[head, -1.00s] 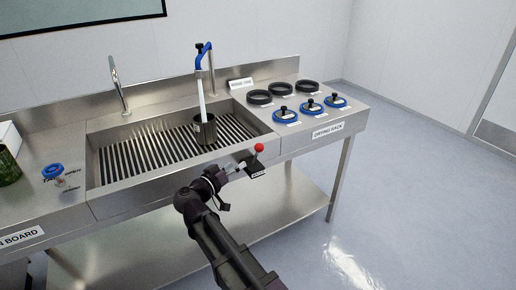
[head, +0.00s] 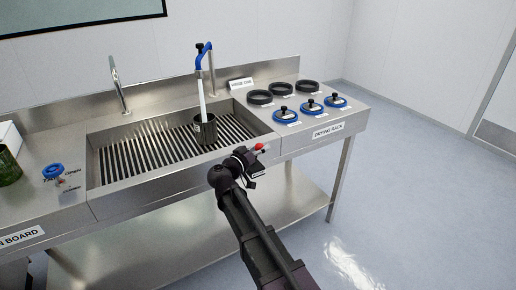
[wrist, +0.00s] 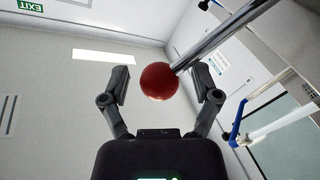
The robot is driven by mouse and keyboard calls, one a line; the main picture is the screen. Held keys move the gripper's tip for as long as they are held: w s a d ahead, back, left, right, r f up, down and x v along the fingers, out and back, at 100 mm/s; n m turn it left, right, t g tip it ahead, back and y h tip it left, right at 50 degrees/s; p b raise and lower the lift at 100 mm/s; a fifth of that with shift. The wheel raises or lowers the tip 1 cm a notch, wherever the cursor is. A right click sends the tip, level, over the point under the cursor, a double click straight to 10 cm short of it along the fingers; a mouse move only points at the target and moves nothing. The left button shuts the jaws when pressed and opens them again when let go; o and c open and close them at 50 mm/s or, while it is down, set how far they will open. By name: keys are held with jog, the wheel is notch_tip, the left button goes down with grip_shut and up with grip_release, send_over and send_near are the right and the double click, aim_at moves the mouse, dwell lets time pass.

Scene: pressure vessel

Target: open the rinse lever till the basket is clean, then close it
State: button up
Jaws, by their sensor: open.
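The rinse lever has a red ball knob (head: 260,147) at the sink's front right edge. In the wrist view the red knob (wrist: 159,81) on its metal rod sits between my fingers, with gaps on both sides. My gripper (wrist: 164,76) is open around it. In the head view my gripper (head: 255,155) partly hides the lever. The dark basket (head: 205,132) stands upright on the sink grate. A white stream (head: 202,98) runs from the blue rinse spout (head: 200,57) down into it. I cannot tell how clean the basket is inside.
A plain metal tap (head: 119,84) stands behind the sink. A blue-rimmed part (head: 53,171) lies on the left board. Floor to the right is clear.

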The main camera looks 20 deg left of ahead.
jog(key=shift+w+d, duration=0.1)
jog(key=shift+w, duration=0.1)
grip_shut()
jog(key=shift+d+r, duration=0.1)
dwell(0.5)
